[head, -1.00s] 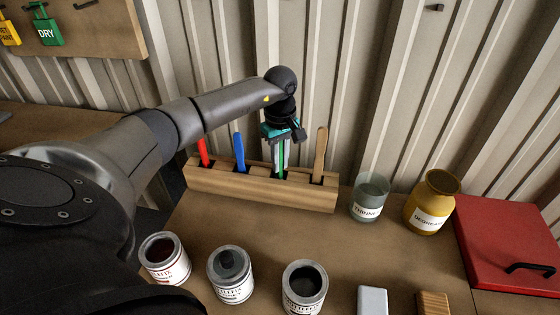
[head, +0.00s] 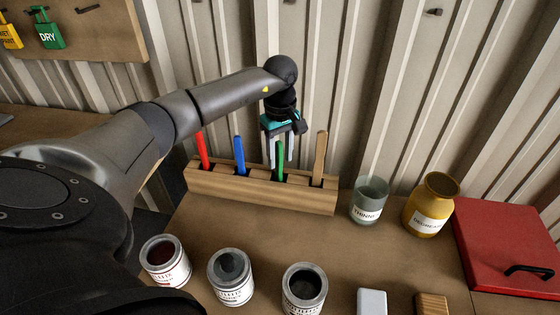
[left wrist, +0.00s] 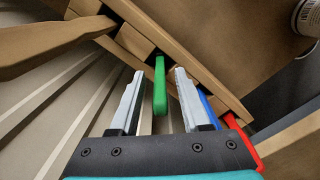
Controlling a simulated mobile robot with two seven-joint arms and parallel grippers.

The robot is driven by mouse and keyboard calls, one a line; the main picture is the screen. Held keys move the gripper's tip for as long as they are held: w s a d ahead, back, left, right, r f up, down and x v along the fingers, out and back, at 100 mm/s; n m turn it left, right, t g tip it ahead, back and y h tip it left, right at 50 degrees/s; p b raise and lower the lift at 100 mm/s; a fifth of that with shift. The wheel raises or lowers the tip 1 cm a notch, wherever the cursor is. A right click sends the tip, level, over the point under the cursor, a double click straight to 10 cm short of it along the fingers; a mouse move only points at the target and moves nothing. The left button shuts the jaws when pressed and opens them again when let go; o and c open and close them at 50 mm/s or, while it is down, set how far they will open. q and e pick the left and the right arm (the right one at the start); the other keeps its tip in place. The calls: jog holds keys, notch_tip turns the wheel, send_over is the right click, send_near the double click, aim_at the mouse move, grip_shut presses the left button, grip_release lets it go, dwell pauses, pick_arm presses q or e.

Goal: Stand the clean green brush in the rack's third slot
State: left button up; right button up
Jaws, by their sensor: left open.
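The green brush (head: 280,160) stands upright in the third slot from the left of the wooden rack (head: 250,192). Only its handle shows; the rest is hidden in the slot. My left gripper (head: 279,164) is open just above the rack, with its fingers on either side of the handle and apart from it. In the left wrist view the green handle (left wrist: 159,86) shows between the two open fingers (left wrist: 155,98), with a gap on each side. My right gripper is not in view.
A red handle (head: 202,150), a blue handle (head: 239,154) and a wooden handle (head: 320,157) stand in the other slots. A glass jar (head: 369,198), a yellow jar (head: 431,203) and several cans, such as the grey one (head: 231,277), stand on the table. Corrugated wall is close behind.

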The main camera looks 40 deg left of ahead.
pick_arm(q)
notch_tip(320, 180, up, 8)
jog(key=shift+r+p, duration=0.15)
jog(key=shift+p, duration=0.5)
jog(key=shift+r, duration=0.4)
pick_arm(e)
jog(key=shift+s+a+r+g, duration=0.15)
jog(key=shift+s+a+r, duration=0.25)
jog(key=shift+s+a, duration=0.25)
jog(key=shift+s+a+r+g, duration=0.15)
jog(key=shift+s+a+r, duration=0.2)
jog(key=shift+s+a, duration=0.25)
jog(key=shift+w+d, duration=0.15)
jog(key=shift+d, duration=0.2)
